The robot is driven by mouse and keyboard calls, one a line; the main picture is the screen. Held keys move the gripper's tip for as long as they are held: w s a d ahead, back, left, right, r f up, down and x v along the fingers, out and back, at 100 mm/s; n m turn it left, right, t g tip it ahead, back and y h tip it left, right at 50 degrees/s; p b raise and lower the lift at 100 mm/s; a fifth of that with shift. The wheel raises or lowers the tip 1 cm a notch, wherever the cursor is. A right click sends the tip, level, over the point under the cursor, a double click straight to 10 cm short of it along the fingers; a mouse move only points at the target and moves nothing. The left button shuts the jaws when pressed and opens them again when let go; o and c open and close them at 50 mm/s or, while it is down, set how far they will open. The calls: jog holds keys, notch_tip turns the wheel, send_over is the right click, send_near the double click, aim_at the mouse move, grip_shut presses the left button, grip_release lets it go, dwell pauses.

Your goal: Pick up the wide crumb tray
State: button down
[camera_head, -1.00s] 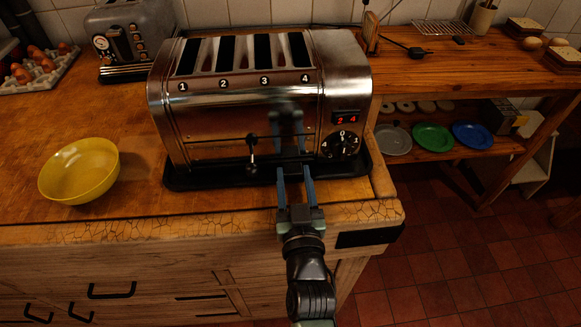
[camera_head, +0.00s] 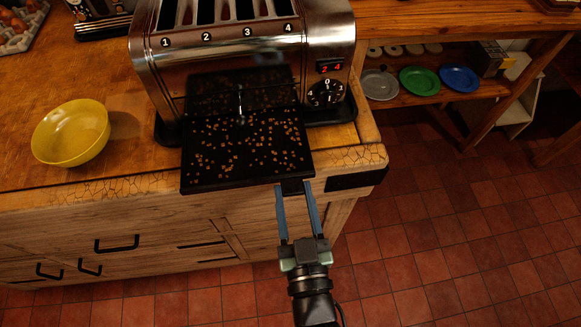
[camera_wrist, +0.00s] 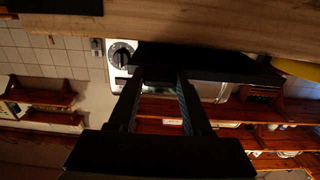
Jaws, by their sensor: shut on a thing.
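The wide crumb tray (camera_head: 240,160) is a flat black tray dotted with brown crumbs. It sticks out from the front of the chrome four-slot toaster (camera_head: 170,75), over the counter's front edge. Whether its back end is still inside the toaster cannot be told. My gripper (camera_head: 296,190) is shut on the tray's small front tab, near the tray's right front corner. In the wrist view the dark tray (camera_wrist: 210,62) shows just beyond the fingertips of my gripper (camera_wrist: 160,78).
A yellow bowl (camera_head: 72,133) stands on the counter left of the toaster. Wooden drawers (camera_head: 130,235) are below. Open tiled floor (camera_head: 430,230) lies to the right. A low shelf at the right holds a green plate (camera_head: 420,80) and a blue plate (camera_head: 459,78).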

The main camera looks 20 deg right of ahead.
jog(key=p+v, duration=0.2)
jog(key=v, duration=1.3)
jog(key=shift+r, duration=0.15)
jog(key=x, duration=1.3)
jog(key=shift+w+p, duration=0.2)
jog(key=shift+p, duration=0.2)
jog(key=shift+d, duration=0.1)
jog(key=shift+c, duration=1.3)
grip_release()
jog(key=shift+s, duration=0.1)
jog(key=b+v, duration=0.1)
jog(key=v, duration=1.1)
jog(key=shift+s, duration=0.35)
